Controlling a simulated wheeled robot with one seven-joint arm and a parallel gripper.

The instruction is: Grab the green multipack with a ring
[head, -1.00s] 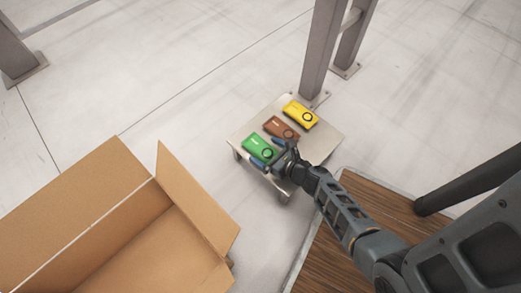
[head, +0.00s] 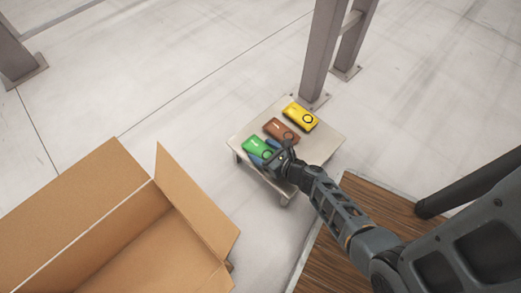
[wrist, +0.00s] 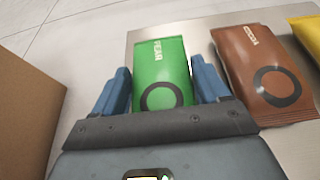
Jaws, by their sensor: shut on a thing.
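The green multipack (head: 256,145) is at the near left of a small light platform (head: 318,150). In the wrist view the green multipack (wrist: 161,62) carries white lettering and a dark ring, partly covered by my gripper's body. My gripper (head: 268,155) is shut on it, with one blue finger on each side, as the wrist view (wrist: 160,78) shows. I cannot tell whether the pack is clear of the platform.
A brown pack with a ring (head: 281,131) lies just right of the green one, close to my right finger. A yellow pack (head: 300,116) lies beyond it. An open cardboard box (head: 75,205) stands at left. A metal post (head: 322,50) rises behind the platform.

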